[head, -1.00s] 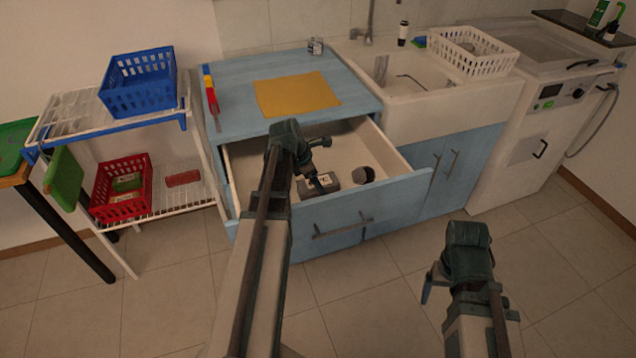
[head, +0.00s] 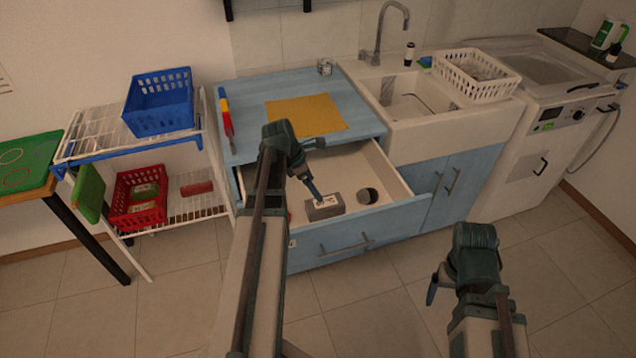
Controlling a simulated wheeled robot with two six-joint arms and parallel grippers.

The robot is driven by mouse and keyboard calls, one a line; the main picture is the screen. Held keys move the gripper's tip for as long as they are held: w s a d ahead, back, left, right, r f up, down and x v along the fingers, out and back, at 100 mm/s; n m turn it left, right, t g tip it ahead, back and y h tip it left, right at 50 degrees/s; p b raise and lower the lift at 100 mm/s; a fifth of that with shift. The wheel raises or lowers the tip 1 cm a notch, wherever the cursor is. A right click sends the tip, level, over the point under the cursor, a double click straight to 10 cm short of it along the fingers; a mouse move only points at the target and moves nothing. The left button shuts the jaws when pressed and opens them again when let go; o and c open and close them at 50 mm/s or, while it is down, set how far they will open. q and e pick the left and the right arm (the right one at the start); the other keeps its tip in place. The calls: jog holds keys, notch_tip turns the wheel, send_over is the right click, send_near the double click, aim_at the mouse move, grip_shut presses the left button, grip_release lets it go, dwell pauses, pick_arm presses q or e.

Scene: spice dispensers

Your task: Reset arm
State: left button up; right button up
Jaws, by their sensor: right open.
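My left arm reaches over the open drawer (head: 404,205) of the blue cabinet. My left gripper (head: 316,196) points down beside a grey box with a white label (head: 327,212) in that drawer. I cannot tell whether its fingers touch the box or are open. A dark round item (head: 368,195) lies to the right of the box. My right gripper (head: 432,290) is open over the floor at the lower right, with only part of its fingers showing and nothing visible in it.
A yellow cloth (head: 305,116) lies on the blue counter. A sink (head: 425,97) and a white basket (head: 478,75) are to its right. A shelf rack at left holds a blue basket (head: 160,104) and a red basket (head: 138,213). Floor in front is clear.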

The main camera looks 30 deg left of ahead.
aim_at(325, 202)
pick_arm(q)
jog(key=shift+p+v, duration=0.3)
jog(key=shift+v, duration=0.5)
pick_arm(e)
jog(key=shift+r, duration=0.7)
pick_arm(q)
jog(key=shift+f, duration=0.15)
pick_arm(e)
jog(key=shift+f, duration=0.1)
pick_arm(q)
jog(key=b+x, duration=1.1)
jog(key=x, duration=0.1)
jog(key=shift+f, duration=0.15)
pick_arm(e)
notch_tip(325, 202, down, 11)
